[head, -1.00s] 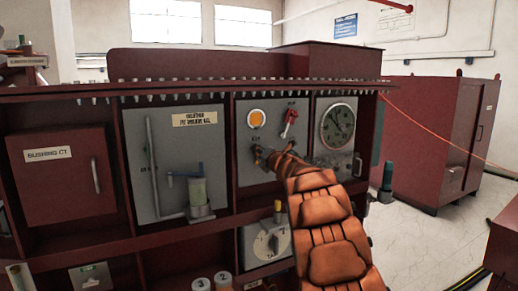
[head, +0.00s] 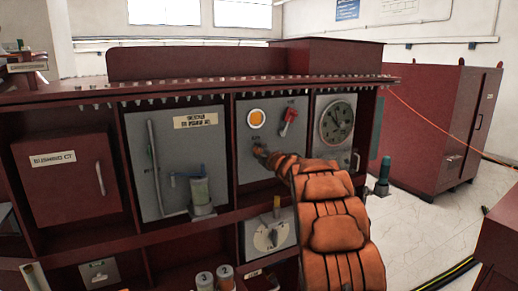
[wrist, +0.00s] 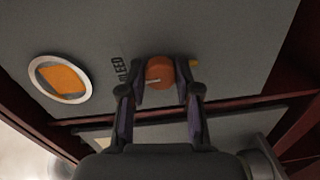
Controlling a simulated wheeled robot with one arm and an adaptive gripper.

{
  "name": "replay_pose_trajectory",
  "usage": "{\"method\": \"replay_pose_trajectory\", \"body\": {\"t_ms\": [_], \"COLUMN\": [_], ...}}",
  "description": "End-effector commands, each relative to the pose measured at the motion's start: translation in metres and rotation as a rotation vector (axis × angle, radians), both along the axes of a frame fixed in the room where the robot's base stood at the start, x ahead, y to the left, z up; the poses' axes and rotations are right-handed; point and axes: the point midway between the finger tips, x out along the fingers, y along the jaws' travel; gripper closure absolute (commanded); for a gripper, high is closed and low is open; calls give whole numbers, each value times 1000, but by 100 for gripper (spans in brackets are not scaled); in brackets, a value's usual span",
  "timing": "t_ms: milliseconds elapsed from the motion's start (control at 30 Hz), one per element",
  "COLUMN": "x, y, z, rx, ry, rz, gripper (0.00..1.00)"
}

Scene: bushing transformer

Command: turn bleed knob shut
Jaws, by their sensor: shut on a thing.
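The bleed knob (wrist: 160,73) is a round orange-brown knob with a pale line on its face, on a grey panel (wrist: 225,40) beside the lettering BLEED in the wrist view. My gripper (wrist: 160,82) has one finger on each side of the knob and is shut on it. In the head view my gripper (head: 262,153) reaches the grey panel below the orange round indicator (head: 256,118) and the red-handled switch (head: 289,118). My orange padded arm hides part of the panel there, and the knob itself is mostly covered by the gripper.
A round gauge (head: 337,122) sits right of the panel. A dial plate with a yellow-tipped lever (head: 276,206) is below. Dark red cabinet ledges frame the panels.

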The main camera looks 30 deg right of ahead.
Motion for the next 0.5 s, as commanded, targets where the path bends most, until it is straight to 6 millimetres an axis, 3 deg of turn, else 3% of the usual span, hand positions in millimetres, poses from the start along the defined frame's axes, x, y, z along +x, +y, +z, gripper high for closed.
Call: {"method": "replay_pose_trajectory", "body": {"t_ms": [500], "x": [0], "y": [0], "z": [-2], "rx": [64], "ry": [-3], "rz": [-1], "gripper": [100]}}
